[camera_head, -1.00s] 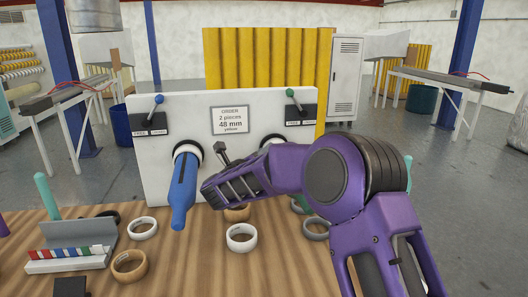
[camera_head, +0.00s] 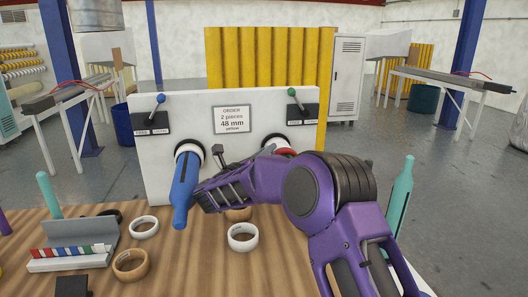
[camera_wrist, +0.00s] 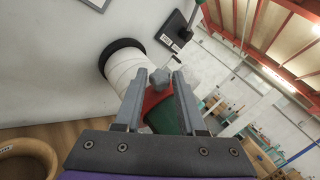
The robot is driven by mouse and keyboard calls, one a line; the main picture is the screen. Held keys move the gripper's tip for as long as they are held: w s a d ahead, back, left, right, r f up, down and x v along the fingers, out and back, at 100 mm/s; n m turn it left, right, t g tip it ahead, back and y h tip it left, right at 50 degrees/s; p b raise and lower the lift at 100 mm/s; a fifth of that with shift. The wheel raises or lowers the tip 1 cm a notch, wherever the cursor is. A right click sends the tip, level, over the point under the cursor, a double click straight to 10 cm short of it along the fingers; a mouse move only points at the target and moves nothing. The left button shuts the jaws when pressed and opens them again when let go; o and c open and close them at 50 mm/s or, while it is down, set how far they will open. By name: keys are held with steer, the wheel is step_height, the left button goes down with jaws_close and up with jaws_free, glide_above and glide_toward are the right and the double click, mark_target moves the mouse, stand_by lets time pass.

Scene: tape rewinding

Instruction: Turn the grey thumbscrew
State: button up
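The grey thumbscrew (camera_wrist: 159,77) sits on a red collar (camera_wrist: 154,101) around the right-hand spindle, in front of a white sleeve (camera_wrist: 130,74); a dark green end (camera_wrist: 168,118) shows below. My gripper (camera_wrist: 158,74) is open, its two grey fingers either side of the thumbscrew near their tips. I cannot tell whether either finger touches it. In the head view the red collar (camera_head: 286,151) shows above my purple arm.
The white panel (camera_head: 170,109) stands close behind the spindles. The left spindle has a blue handle (camera_head: 184,192). Tape rolls, including a white one (camera_head: 243,245) and a tan one (camera_head: 130,264), lie on the wooden table. A teal bottle-shaped thing (camera_head: 400,195) stands at the right.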

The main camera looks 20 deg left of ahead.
steer(key=shift+o, duration=1.3)
steer(key=shift+r, duration=0.1)
steer(key=shift+r, duration=0.1)
step_height(320, 180, up, 10)
steer(key=shift+p, duration=0.45)
